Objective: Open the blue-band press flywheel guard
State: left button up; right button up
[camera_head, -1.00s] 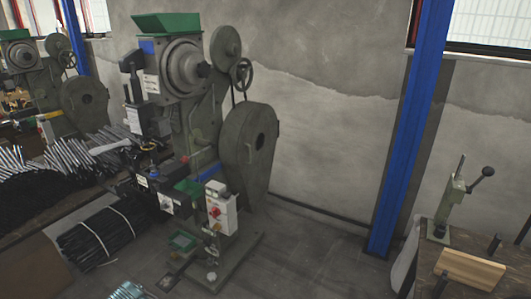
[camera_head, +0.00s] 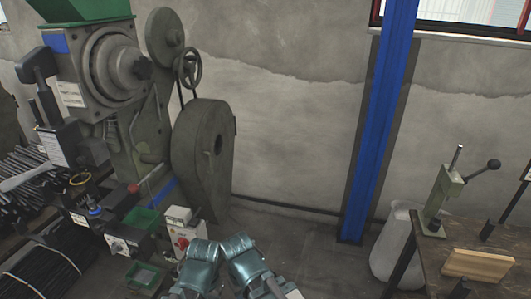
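The grey-green press (camera_head: 125,140) stands at the left, with a blue patch (camera_head: 55,43) on its upper head and a blue strip near its lower body. Its flywheel guard (camera_head: 200,165) is a tall rounded grey-green cover with a dark round hole, on the right side of the press. The guard looks shut against the press; no gap shows, and its hinge or handle cannot be made out. Teal metallic parts of my arms show at the bottom centre, below the guard.
A control box with a red button (camera_head: 182,238) stands low in front of the guard. A blue post (camera_head: 380,120) rises by the wall. A bench (camera_head: 440,270) with a small lever press (camera_head: 438,200) and wooden block (camera_head: 478,265) is at right. Floor right of the guard is clear.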

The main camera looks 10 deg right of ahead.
aim_at(215, 173)
jog(key=i+l+z, duration=0.1)
jog(key=i+z, duration=0.3)
jog(key=i, duration=0.15)
jog(key=i+z, duration=0.35)
jog(key=i, duration=0.25)
